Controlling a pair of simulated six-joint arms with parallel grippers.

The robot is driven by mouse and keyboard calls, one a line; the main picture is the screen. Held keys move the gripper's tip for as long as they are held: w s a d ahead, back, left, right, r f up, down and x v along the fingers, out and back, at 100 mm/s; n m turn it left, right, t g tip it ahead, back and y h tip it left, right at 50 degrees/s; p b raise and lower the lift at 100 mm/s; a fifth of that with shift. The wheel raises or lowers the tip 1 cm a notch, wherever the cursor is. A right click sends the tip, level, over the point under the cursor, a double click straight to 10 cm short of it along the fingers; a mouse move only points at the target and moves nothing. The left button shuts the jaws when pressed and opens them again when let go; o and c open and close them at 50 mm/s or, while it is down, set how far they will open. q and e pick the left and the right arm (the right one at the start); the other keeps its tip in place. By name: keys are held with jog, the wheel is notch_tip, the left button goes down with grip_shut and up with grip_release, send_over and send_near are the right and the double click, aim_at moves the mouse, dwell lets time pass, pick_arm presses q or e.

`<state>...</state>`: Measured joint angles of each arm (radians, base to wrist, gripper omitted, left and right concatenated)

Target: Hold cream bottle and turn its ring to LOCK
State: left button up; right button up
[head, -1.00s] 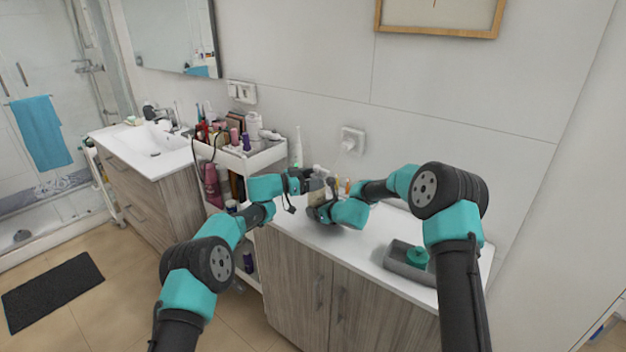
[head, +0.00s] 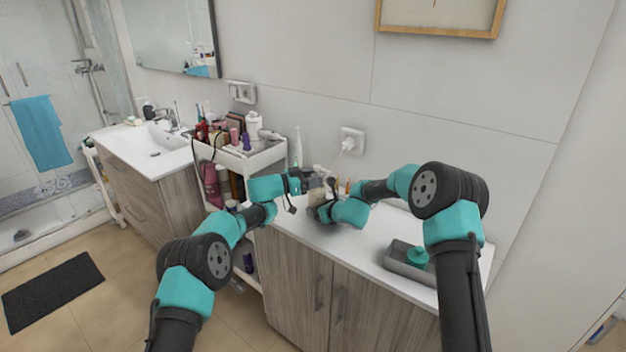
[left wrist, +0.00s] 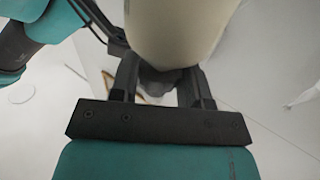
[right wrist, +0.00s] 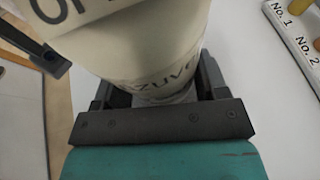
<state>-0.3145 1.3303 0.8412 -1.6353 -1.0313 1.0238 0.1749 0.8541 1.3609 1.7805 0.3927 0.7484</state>
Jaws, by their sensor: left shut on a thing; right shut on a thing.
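The cream bottle (head: 316,197) stands on the white counter between my two grippers, mostly hidden by them in the head view. My left gripper (head: 308,184) is shut on the bottle from the left; in the left wrist view the pale bottle (left wrist: 175,30) fills the top, between and above the fingers (left wrist: 160,88). My right gripper (head: 322,210) is shut on the bottle's lettered body; in the right wrist view the bottle (right wrist: 140,60) sits between the fingers (right wrist: 158,92). Part of a word starting "O" shows on an upper band. The ring's setting cannot be read.
A grey tray (head: 396,267) with a teal item (head: 417,257) is at the counter's right. A crowded white cart (head: 262,160) stands left of the counter. A white holder marked "No. 1" and "No. 2" (right wrist: 284,40) is close to the bottle.

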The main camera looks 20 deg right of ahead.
pick_arm(q)
jog(key=shift+r+n+t, duration=0.15)
jog(key=shift+n+t, duration=0.15)
jog(key=shift+t, duration=0.2)
jog(key=shift+s+d+n+t+y, duration=0.15)
jog(key=shift+n+t+y, duration=0.35)
jog(key=shift+n+t, duration=0.65)
jog(key=shift+s+a+n+t+y, duration=0.15)
jog(key=shift+n+t+y, duration=0.45)
jog(key=shift+t, duration=0.95)
pick_arm(e)
jog(key=shift+a, duration=0.1)
pick_arm(q)
jog(key=shift+s+d+n+t+y, duration=0.1)
jog(key=shift+d+n+t+y, duration=0.1)
jog(key=shift+n+t+y, duration=1.8)
pick_arm(e)
jog(key=shift+f, duration=0.1)
pick_arm(q)
jog(key=shift+t, duration=0.5)
jog(key=o, duration=0.9)
jog(key=shift+s, duration=0.1)
jog(key=shift+o, duration=0.2)
jog(key=shift+f, duration=0.2)
jog(key=shift+d, duration=0.1)
jog(key=shift+s+f, duration=0.1)
jog(key=shift+s, duration=0.05)
